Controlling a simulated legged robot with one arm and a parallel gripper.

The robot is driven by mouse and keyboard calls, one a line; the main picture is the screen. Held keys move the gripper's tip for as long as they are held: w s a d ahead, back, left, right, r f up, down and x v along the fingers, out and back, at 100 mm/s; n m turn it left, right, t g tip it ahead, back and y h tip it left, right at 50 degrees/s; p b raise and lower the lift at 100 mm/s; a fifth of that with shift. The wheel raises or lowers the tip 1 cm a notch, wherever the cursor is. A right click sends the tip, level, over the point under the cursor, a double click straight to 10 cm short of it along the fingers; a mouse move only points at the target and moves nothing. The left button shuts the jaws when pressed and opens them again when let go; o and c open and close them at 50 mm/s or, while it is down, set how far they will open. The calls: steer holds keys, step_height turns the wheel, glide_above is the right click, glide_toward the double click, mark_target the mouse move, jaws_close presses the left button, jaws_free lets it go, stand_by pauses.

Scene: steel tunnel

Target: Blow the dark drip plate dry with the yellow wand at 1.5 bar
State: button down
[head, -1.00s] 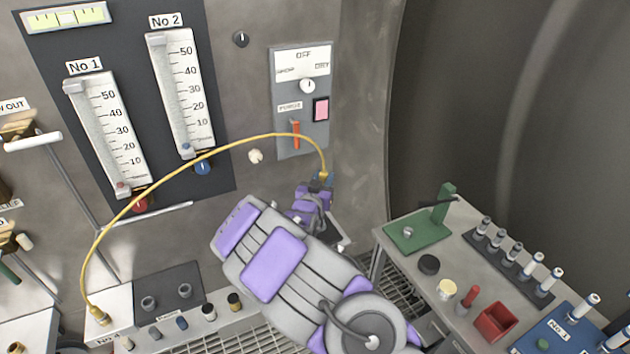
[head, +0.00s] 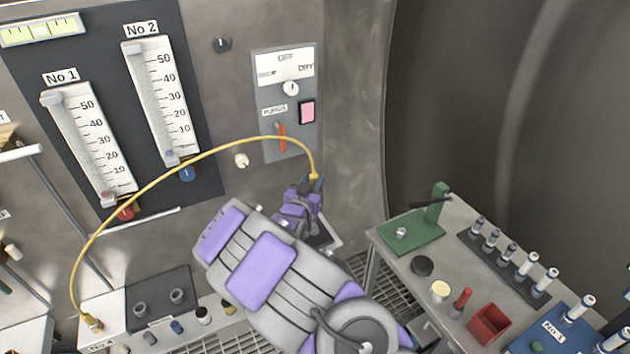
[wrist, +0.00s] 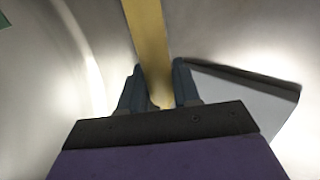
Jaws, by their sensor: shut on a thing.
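My gripper (head: 316,184) is shut on the yellow wand (wrist: 146,35), which stands between the two dark fingers (wrist: 158,90) in the wrist view. A yellow hose (head: 190,158) arches from the wand's end to a brass fitting at lower left. A small tray with a dark surface (head: 320,236), perhaps the drip plate, shows partly behind my gripper and wrist. In the wrist view a grey slab with a dark edge (wrist: 245,95) lies right of the fingers; I cannot tell if it is the same plate. No bar reading is legible.
A wall panel (head: 288,80) carries a knob, a pink button and an orange lever. Two flow gauges (head: 90,145) hang to its left. At right, a bench (head: 400,270) bears a green stand, vials and a red box. Floor grating lies between.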

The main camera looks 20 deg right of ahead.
steer(key=s+a+r+p, duration=0.2)
steer(key=a+r+p, duration=0.1)
steer(key=a, duration=0.7)
steer(key=shift+s+a+r+p, duration=0.35)
steer(key=shift+a+r, duration=0.05)
steer(key=shift+r, duration=0.25)
